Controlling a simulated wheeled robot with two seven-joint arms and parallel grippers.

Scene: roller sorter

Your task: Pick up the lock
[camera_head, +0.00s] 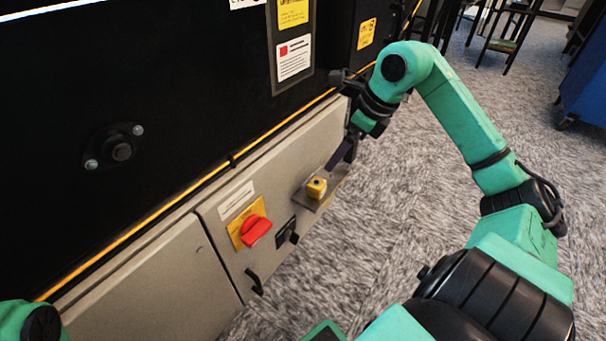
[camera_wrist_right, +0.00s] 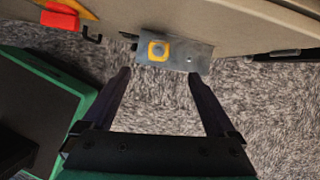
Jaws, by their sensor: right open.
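The lock is a small yellow block with a dark top (camera_head: 316,187). It sits on a small grey shelf (camera_head: 327,199) that sticks out from the beige cabinet front. In the right wrist view the lock (camera_wrist_right: 159,50) shows as a yellow square with a grey middle on the metal shelf (camera_wrist_right: 180,62). My right gripper (camera_head: 338,160) is at the shelf in the head view. In the wrist view its two dark fingers (camera_wrist_right: 160,78) are spread wide and empty, with the lock ahead, between their lines. My left gripper is out of view.
A red rotary switch on a yellow plate (camera_head: 254,230) is left of the shelf. A black latch (camera_head: 286,232) and a black handle (camera_head: 254,283) protrude from the cabinet. A blue bin (camera_head: 585,90) stands far right. Open carpet (camera_head: 400,215) lies before the shelf.

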